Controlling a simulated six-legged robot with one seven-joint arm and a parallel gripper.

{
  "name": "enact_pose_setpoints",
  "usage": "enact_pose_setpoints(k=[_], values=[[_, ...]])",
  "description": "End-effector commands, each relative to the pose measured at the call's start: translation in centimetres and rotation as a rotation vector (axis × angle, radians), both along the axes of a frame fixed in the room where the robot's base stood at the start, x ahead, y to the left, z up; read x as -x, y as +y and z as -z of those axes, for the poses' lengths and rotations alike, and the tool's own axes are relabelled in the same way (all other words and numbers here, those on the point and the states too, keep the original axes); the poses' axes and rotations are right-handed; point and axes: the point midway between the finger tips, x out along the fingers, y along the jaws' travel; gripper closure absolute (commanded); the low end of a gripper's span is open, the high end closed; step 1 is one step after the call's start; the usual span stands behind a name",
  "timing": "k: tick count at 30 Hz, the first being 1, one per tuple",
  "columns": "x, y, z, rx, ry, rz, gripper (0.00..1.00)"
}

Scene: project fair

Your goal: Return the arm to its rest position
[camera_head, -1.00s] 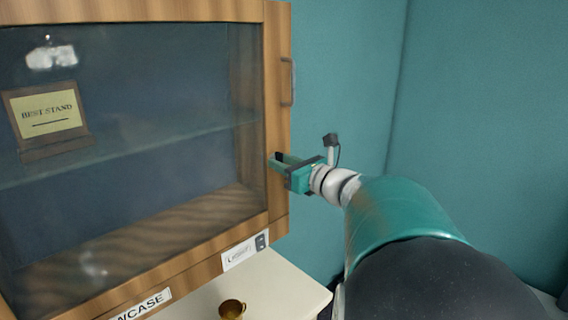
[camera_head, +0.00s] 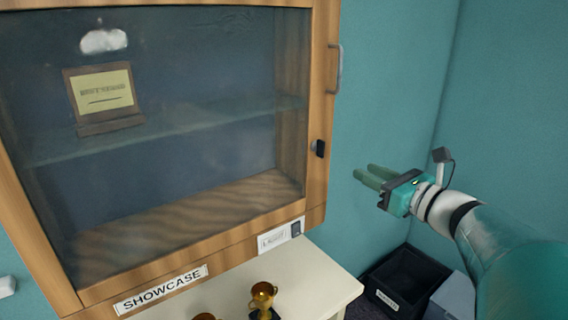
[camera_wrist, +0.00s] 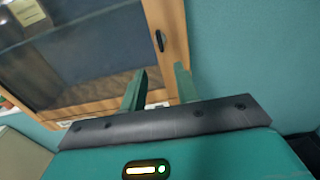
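My gripper (camera_head: 366,177) is in free air to the right of the wooden showcase (camera_head: 322,110), in front of the teal wall. Its two green fingers (camera_wrist: 160,85) are apart with nothing between them, also in the wrist view. The fingers point toward the showcase's right edge and do not appear to touch it. The showcase has a glass front, a metal handle (camera_head: 336,68) and a dark knob or latch (camera_head: 318,148) on its right frame. The glass front looks shut.
A gold trophy (camera_head: 263,296) stands on the pale table (camera_head: 318,275) below the showcase, beside a second, partly cut-off one (camera_head: 204,317). A black bin (camera_head: 405,278) is on the floor at right. A framed sign (camera_head: 103,92) stands on the showcase's shelf.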

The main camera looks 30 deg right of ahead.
Motion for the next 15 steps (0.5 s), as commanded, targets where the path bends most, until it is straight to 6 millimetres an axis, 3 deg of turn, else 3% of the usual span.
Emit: enact_pose_setpoints(k=[11,15], values=[[-0.1,0.0,0.0,0.001,0.001,-0.001,0.69],[-1.0,1.9,0.6,0.059,0.035,-0.055,0.69]])
